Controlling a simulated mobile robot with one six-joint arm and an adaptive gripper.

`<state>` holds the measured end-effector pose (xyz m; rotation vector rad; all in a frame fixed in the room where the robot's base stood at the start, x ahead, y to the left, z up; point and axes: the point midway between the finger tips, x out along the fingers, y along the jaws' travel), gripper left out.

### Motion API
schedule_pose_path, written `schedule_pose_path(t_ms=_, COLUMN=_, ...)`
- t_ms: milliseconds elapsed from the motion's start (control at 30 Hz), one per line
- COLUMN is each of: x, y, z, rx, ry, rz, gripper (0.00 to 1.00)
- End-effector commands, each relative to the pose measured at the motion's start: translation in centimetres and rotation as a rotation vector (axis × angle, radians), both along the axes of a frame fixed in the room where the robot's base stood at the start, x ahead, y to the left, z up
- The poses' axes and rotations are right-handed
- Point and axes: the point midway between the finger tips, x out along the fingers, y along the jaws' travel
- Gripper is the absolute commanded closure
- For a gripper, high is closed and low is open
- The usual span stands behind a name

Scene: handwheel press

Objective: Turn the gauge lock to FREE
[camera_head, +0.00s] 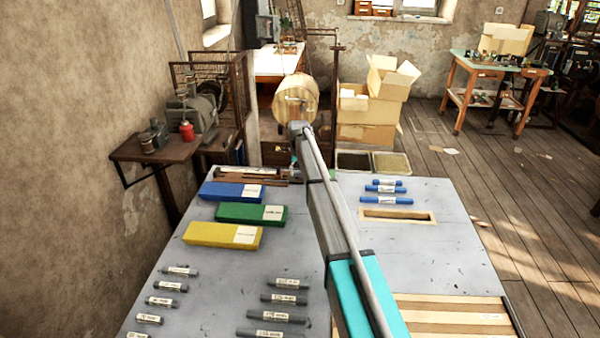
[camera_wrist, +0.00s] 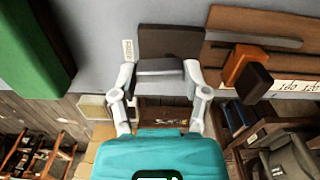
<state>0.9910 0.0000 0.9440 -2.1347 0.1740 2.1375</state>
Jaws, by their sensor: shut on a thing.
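In the wrist view a dark grey bar (camera_wrist: 160,68) stands out in front of a dark plate (camera_wrist: 172,42) on the grey table; I take it for the gauge lock. My gripper (camera_wrist: 160,76) has a finger at each end of this bar and is shut on it. A small white label (camera_wrist: 128,50) lies beside the plate, its word too small to read surely. Next to it is a wooden gauge (camera_wrist: 262,32) with an orange block (camera_wrist: 240,64), a brown block (camera_wrist: 254,83) and a numbered strip. In the head view my arm hides the lock and the gripper.
A blue box (camera_head: 231,193), a green box (camera_head: 252,214) and a yellow box (camera_head: 222,235) lie left of my arm. Several labelled grey rods are nearer. Right of my arm are three blue rods (camera_head: 386,189) and a slotted wooden frame (camera_head: 397,216). Bare table lies around them.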

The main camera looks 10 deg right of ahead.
Motion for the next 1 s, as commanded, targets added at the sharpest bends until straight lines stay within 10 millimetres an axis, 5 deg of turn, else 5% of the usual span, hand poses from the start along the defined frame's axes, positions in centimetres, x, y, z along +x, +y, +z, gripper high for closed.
schedule_pose_path(t_ms=733, x=0.09, y=-0.06, z=0.03, rx=0.000, ry=-0.004, rz=-0.119, gripper=0.88)
schedule_pose_path(t_ms=767, x=0.09, y=-0.06, z=0.03, rx=0.000, ry=-0.004, rz=-0.119, gripper=0.35)
schedule_pose_path(t_ms=900, x=0.05, y=-0.09, z=0.02, rx=-0.001, ry=-0.003, rz=-0.118, gripper=0.09)
schedule_pose_path(t_ms=1000, x=0.02, y=-0.09, z=0.02, rx=0.000, ry=-0.002, rz=-0.118, gripper=0.06)
